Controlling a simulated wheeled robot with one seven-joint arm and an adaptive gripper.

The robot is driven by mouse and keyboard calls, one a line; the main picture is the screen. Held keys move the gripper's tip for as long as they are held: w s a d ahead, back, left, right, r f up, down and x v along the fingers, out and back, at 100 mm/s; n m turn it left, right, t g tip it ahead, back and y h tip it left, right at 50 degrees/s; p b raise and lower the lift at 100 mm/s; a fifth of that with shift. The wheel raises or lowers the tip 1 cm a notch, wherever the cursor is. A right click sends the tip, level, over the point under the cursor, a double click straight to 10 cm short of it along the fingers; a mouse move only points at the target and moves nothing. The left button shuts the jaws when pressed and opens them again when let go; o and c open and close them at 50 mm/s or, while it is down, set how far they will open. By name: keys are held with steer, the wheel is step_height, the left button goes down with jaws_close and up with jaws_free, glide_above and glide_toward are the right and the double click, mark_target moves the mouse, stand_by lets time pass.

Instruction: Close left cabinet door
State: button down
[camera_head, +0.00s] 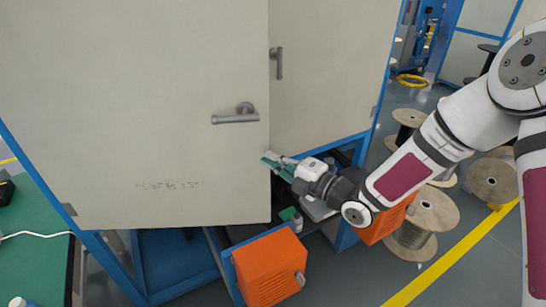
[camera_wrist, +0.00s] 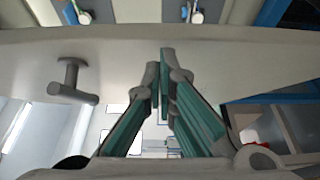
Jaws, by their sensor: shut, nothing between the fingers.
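The left cabinet door (camera_head: 130,90) is a large pale panel with a grey lever handle (camera_head: 236,115) near its right edge. It stands ajar, its free edge in front of the right door (camera_head: 320,80). My gripper (camera_head: 268,158) is at the lower part of this free edge, below and right of the handle. Its green fingers are together and empty. In the wrist view, the fingertips (camera_wrist: 161,66) are against or very near a pale panel, with a lever handle (camera_wrist: 73,82) to the left. I cannot tell whether they touch it.
The right door has its own handle (camera_head: 277,62). Wooden cable spools (camera_head: 424,221) stand at the right, beside a yellow floor line (camera_head: 455,255). A green table (camera_head: 35,240) is at the left.

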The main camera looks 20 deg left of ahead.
steer(key=shift+w+a, duration=0.1)
steer(key=shift+w, duration=0.2)
